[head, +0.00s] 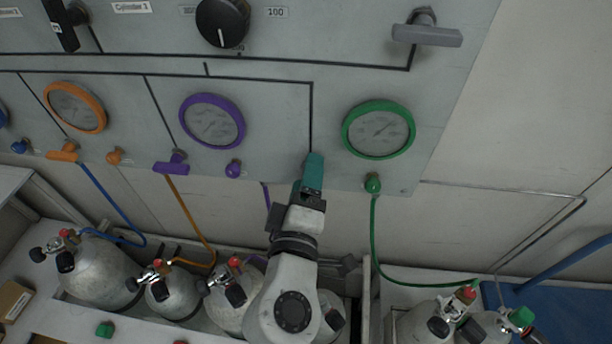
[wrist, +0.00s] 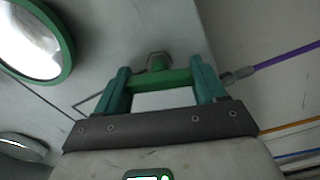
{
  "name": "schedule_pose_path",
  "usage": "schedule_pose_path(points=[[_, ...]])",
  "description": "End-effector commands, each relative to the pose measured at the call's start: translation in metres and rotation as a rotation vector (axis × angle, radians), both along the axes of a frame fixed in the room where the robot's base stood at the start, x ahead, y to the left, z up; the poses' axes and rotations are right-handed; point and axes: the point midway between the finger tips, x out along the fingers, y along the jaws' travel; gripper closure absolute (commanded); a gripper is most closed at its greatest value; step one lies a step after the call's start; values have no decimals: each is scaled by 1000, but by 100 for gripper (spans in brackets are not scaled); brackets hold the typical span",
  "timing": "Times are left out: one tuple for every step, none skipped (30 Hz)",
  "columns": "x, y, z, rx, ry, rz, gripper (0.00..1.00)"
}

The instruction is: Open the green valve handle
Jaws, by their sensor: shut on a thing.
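The green valve handle (wrist: 160,79) shows in the wrist view as a bar below a hex nut on the grey panel. My gripper (wrist: 163,82) has its two teal fingers at the two ends of the bar, shut on it. In the head view my gripper (head: 313,172) is at the panel's lower edge, left of the green-ringed gauge (head: 379,130). There the fingers hide the handle. A green knob (head: 372,183) sits below that gauge, to the right of my gripper.
The panel (head: 270,110) also carries purple (head: 212,121) and orange (head: 75,107) gauges, a purple handle (head: 172,164) and a black dial (head: 222,22). Several grey cylinders stand below. A green hose (head: 374,235) hangs right of my arm.

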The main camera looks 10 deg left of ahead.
Motion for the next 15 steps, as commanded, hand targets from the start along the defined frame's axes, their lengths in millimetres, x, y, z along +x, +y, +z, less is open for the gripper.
schedule_pose_path(points=[[0,1,1,-28,1,2,60],[0,1,1,-45,2,2,60],[-1,1,1,-63,3,2,60],[-1,1,0,-76,3,3,60],[-1,1,0,-89,3,3,60],[-1,1,0,-102,4,3,60],[-1,1,0,-112,4,3,60],[-1,2,0,-121,4,3,60],[-1,2,0,-130,4,4,60],[-1,2,0,-136,4,4,60],[-1,2,0,-141,5,4,60],[-1,2,-1,-147,6,4,60],[-1,2,-1,-151,6,4,60],[-1,2,-1,-154,6,4,60],[-1,2,-1,-157,6,4,60]])
